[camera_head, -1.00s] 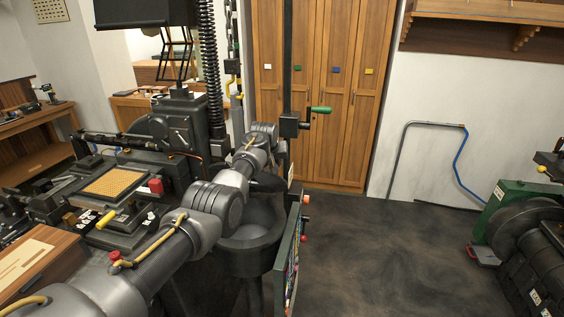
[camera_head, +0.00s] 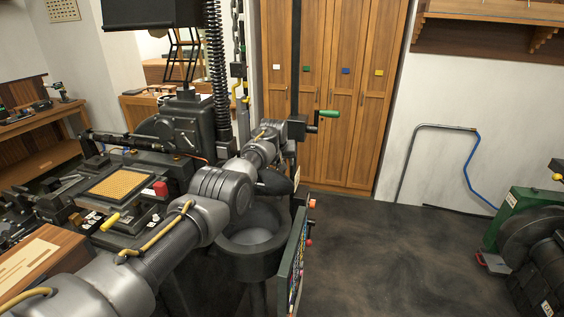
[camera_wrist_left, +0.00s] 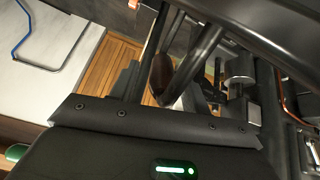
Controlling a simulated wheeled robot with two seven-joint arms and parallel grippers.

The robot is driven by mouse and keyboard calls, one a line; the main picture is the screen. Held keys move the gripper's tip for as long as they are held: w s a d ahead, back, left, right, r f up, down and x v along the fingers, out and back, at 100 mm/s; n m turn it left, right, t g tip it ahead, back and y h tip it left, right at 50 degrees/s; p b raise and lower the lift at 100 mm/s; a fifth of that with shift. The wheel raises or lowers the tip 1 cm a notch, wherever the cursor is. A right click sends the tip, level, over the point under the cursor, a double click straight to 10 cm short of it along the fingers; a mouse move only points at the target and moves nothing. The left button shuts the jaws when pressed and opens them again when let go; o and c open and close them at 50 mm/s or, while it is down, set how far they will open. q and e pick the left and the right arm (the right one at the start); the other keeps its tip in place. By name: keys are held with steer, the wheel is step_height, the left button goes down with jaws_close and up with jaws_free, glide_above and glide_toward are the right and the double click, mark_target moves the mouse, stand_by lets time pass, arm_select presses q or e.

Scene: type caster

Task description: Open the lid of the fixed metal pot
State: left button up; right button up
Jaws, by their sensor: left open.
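The fixed metal pot (camera_head: 226,262) is a dark round vessel in the middle of the head view, beside the machine. Its mouth is uncovered and the grey inside shows. A dark rounded piece (camera_head: 274,183), which looks like the raised lid, stands at the pot's far side, partly behind my left arm. My left gripper (camera_wrist_left: 165,85) is open in the wrist view. A dark brown rounded piece (camera_wrist_left: 162,74) and dark bars show between or beyond its fingers; I cannot tell whether they touch. In the head view the left fingers are mostly hidden. My right gripper is not in view.
A dark machine (camera_head: 180,135) with a gridded plate (camera_head: 122,185) stands left of the pot. A green-framed board (camera_head: 292,265) stands close at the pot's right. Open floor (camera_head: 400,260) lies to the right.

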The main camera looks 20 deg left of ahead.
arm_select(q)
steer(key=shift+s, duration=0.15)
steer(key=shift+v, duration=0.8)
steer(key=b+v, duration=0.2)
steer(key=v, duration=0.5)
steer(key=shift+r, duration=0.25)
steer(key=shift+b+v, duration=0.4)
steer(key=shift+v, duration=0.45)
